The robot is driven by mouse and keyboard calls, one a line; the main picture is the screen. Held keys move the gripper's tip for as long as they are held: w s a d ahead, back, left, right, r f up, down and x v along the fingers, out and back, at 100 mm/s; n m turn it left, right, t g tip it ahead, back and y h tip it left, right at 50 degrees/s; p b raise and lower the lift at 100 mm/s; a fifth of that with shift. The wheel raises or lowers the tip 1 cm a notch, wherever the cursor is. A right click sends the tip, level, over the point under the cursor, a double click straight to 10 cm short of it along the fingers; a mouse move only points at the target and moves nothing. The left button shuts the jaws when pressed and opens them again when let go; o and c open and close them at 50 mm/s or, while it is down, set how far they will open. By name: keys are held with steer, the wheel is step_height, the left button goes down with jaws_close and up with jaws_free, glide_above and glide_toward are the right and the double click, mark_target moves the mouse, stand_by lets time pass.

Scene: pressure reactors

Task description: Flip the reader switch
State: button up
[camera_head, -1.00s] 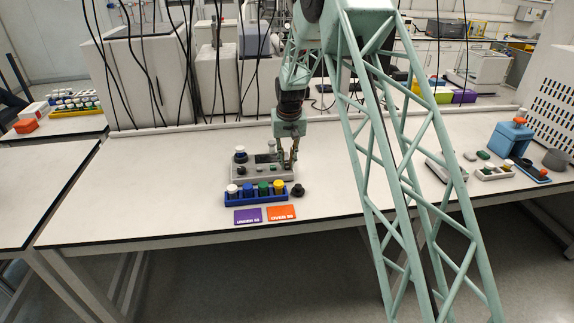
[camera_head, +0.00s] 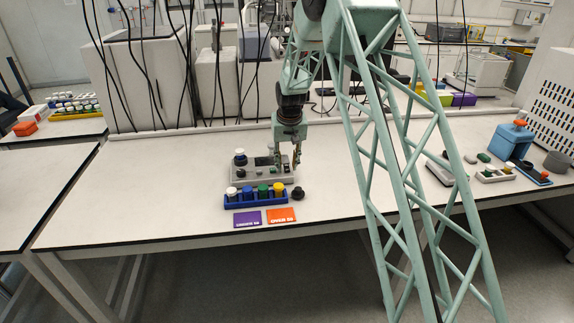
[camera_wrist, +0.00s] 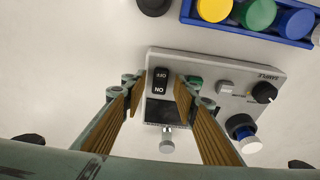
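The grey reader (camera_head: 262,177) stands on the bench, with a dark display (camera_wrist: 165,112), a black knob (camera_wrist: 264,92) and a white-capped vial (camera_wrist: 249,144) in the wrist view. Its black rocker switch (camera_wrist: 160,81), marked ON and OFF, sits at the reader's edge. Which side of the rocker is pressed down I cannot tell. My gripper (camera_wrist: 158,88) is open, one finger on each side of the switch in the wrist view. Nothing is between the fingers except the view of the switch. In the head view my gripper (camera_head: 288,160) is over the reader's right end; contact cannot be told.
A blue rack (camera_head: 256,198) with several coloured-cap vials stands in front of the reader, and a black round piece (camera_head: 298,193) beside it. Purple (camera_head: 248,218) and orange (camera_head: 281,215) cards lie near the front edge. Bench left of the reader is clear.

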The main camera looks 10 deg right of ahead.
steer(key=shift+r, duration=0.1)
steer(key=v, duration=1.1)
steer(key=shift+r, duration=0.4)
steer(key=shift+s, duration=0.15)
steer(key=s+r, duration=1.2)
steer(key=s, duration=0.4)
steer(key=s+r, duration=1.2)
steer(key=s, duration=0.3)
steer(key=s+t, duration=0.1)
steer(key=s, duration=3.3)
steer(key=shift+s+d+f+n, duration=0.15)
steer(key=shift+d+n, duration=0.05)
steer(key=shift+n, duration=0.1)
